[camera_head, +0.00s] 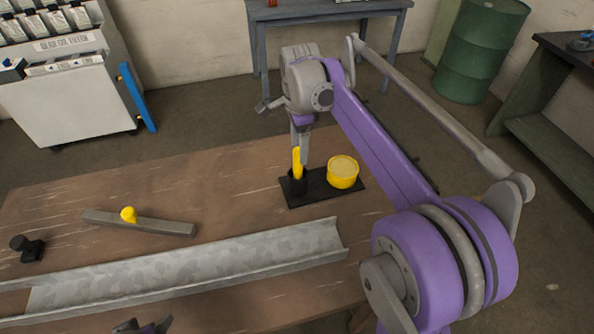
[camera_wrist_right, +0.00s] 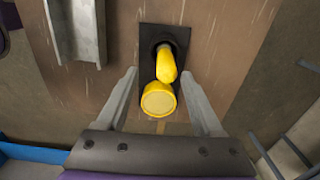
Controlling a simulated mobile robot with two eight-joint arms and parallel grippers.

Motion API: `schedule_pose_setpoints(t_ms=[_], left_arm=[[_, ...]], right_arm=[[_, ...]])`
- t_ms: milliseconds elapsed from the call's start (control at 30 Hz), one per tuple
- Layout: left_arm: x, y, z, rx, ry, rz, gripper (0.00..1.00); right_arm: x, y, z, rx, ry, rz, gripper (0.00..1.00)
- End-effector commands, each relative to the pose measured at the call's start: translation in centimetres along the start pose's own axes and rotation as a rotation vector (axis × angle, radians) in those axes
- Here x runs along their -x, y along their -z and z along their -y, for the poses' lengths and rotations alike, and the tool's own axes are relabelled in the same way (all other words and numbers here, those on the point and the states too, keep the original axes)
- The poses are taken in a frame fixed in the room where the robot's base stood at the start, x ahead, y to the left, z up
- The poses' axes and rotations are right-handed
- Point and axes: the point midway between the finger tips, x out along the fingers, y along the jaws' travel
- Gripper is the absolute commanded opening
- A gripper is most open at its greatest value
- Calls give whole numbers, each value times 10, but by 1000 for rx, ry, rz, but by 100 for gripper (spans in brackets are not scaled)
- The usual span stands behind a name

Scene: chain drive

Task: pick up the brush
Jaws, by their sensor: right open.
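The brush (camera_head: 297,160) stands upright, its yellow handle up, in a black holder (camera_head: 319,188) on the table. Its lower end is hidden in the holder. A round yellow container (camera_head: 343,172) sits on the same black base. My right gripper (camera_head: 302,150) points down right at the brush, seen just behind its handle. In the right wrist view the fingers are spread wide and empty, with the brush handle (camera_wrist_right: 166,66) and yellow container (camera_wrist_right: 158,100) showing between them. My left gripper (camera_head: 142,327) only just shows at the bottom edge; its jaws cannot be made out.
A long grey metal channel (camera_head: 190,275) lies across the front of the table (camera_head: 220,172). A grey bar (camera_head: 160,227) with a yellow knob (camera_head: 128,214) lies behind it. A small black object (camera_head: 27,247) is at the left.

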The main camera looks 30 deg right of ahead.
Motion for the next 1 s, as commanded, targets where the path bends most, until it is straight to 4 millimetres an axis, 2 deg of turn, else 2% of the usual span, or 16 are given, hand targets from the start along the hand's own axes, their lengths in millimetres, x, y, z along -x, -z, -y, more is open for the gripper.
schedule_pose_setpoints(t_ms=[167,433,733,767,1000], left_arm=[[1,1,0,0,0,-1,84],[1,2,0,0,0,-1,84],[1,2,0,0,0,-1,84],[1,2,0,0,0,-1,84],[1,2,0,0,0,-1,84]], right_arm=[[-13,0,2,2,1,0,68],[-51,-1,4,2,1,0,68],[-57,-1,4,2,2,0,68],[-57,-1,4,2,2,0,66],[-57,-1,4,2,2,0,23]])
